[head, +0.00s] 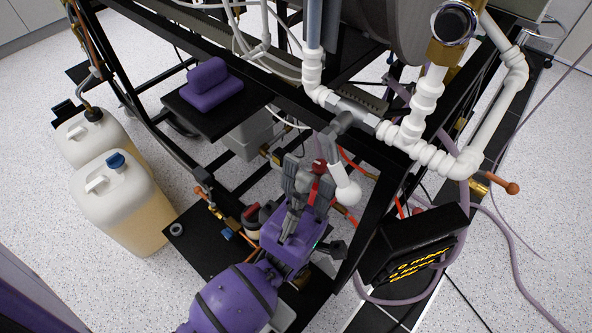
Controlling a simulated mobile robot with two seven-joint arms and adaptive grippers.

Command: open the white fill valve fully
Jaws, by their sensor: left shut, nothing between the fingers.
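The white fill valve (352,110) is a grey body set in the white pipe run at the upper centre. A grey lever (332,142) hangs down from it and ends in a white rounded knob (348,193). My left gripper (305,170) is shut and empty, just left of the lever and knob. I cannot tell whether it touches them. A red part shows between the gripper and the knob. My gripper and wrist hide some of what lies below. My right gripper is not in view.
White pipes (427,100) and a black frame (372,215) surround the valve. An orange-tipped handle (512,188) sticks out at right. A black box with yellow markings (415,245) is lower right. Two jugs (130,205) stand on the floor at left. A purple object (210,85) rests on a black shelf.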

